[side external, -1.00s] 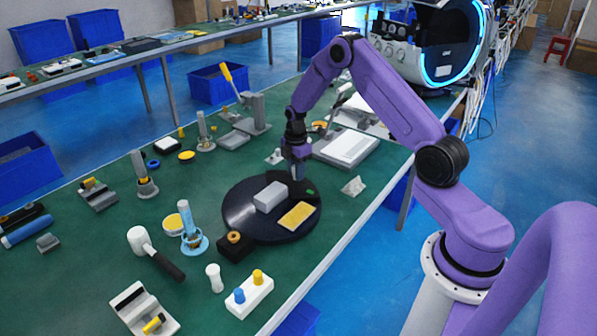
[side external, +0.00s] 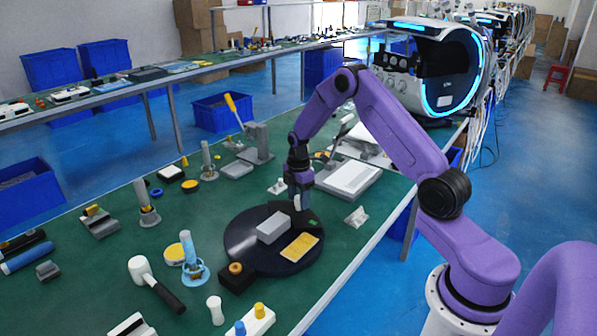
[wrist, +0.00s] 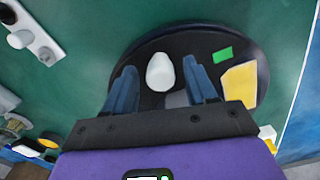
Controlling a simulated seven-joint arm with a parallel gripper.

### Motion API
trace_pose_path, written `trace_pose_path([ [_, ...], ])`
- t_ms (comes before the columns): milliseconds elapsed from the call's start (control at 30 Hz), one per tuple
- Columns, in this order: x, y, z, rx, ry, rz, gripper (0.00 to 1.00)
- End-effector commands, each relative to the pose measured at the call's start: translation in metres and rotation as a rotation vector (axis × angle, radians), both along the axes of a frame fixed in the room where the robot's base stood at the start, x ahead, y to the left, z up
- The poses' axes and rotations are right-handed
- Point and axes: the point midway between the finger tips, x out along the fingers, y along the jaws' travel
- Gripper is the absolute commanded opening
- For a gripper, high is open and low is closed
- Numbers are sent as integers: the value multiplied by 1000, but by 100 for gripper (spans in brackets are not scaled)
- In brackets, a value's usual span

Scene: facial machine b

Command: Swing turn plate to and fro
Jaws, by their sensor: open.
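The turn plate (side external: 240,250) is a dark round disc on the green bench in the side view. It carries a grey block, a yellow pad and a small green patch. It also shows in the wrist view (wrist: 130,65), partly hidden by my gripper. A white rounded knob (wrist: 160,72) stands near the plate's edge; only a sliver of it shows in the side view. My gripper (wrist: 162,82) points down over the far edge of the plate in the side view (side external: 299,205). Its fingers are open, one on each side of the knob, with visible gaps; contact cannot be told.
A black block with an orange ring (side external: 236,269) adjoins the plate's near left. A small clear piece (side external: 356,216) sits right. A white flat box (side external: 350,179) lies behind.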

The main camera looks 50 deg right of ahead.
Motion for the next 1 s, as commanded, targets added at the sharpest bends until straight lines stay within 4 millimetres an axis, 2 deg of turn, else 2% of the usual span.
trace_pose_path([
  [600, 1, 0, 126, -1, -5, 1, 56],
  [800, 0, 0, 152, -1, -4, 0, 56],
  [1000, 0, 0, 160, 0, -1, 1, 56],
])
